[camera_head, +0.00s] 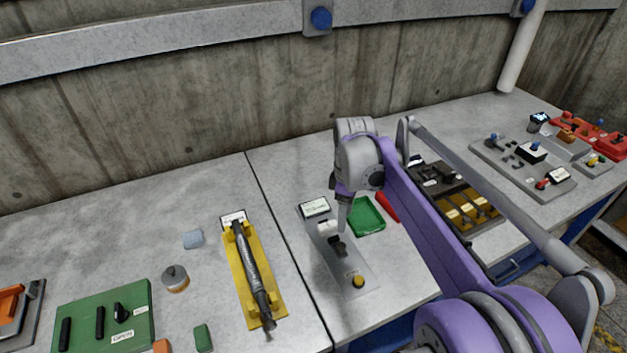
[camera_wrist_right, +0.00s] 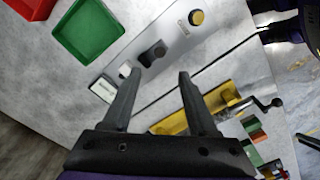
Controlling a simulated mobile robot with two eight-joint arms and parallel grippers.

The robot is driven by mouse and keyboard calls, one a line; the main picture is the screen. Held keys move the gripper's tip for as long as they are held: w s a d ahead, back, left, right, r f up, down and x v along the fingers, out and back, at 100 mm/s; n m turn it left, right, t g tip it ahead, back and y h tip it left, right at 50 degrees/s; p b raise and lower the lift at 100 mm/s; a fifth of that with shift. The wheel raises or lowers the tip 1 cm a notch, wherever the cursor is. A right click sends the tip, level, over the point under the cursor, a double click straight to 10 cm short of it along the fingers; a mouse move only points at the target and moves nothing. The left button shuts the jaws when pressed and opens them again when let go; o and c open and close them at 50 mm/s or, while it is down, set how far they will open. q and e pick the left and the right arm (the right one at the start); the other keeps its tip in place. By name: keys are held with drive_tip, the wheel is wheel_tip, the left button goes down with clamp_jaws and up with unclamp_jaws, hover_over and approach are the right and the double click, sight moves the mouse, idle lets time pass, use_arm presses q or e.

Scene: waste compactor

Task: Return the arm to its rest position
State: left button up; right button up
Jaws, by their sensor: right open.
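My right arm (camera_head: 430,210) reaches in from the lower right in the head view, with a purple link and a grey wrist. Its gripper (camera_head: 342,218) points down over the grey panel (camera_head: 355,290) with a black knob and a yellow button. In the right wrist view the two dark fingers of the gripper (camera_wrist_right: 158,82) are spread apart with nothing between them. The black knob (camera_wrist_right: 153,53) shows beyond the fingertips; I cannot tell the exact gap to it. My left gripper is in neither view.
A green tray (camera_head: 367,230) and a red object (camera_head: 388,207) lie beside the panel. A yellow holder with a dark tool (camera_head: 272,285) is to the left. A black panel with yellow parts (camera_head: 487,204) stands right, behind my arm. Bare table shows at the back (camera_head: 290,165).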

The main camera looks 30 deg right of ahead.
drive_tip(key=s+a+f+m+t, duration=0.1)
drive_tip(key=s+a+f+m, duration=0.1)
drive_tip(key=s+a, duration=0.2)
drive_tip(key=s+a+f+m+t, duration=0.2)
drive_tip(key=s+a+f+m, duration=0.1)
drive_tip(key=s+a, duration=0.2)
drive_tip(key=s+a+f+m+t, duration=0.2)
drive_tip(key=s+a+f, duration=0.1)
drive_tip(key=a, duration=0.4)
drive_tip(key=shift+s+a+f, duration=0.15)
drive_tip(key=shift+s, duration=0.3)
drive_tip(key=shift+s+a+f, duration=0.1)
drive_tip(key=shift+s, duration=0.35)
drive_tip(key=shift+s+a+f+m+t, duration=0.2)
drive_tip(key=shift+m+t, duration=0.1)
drive_tip(key=shift+m, duration=0.1)
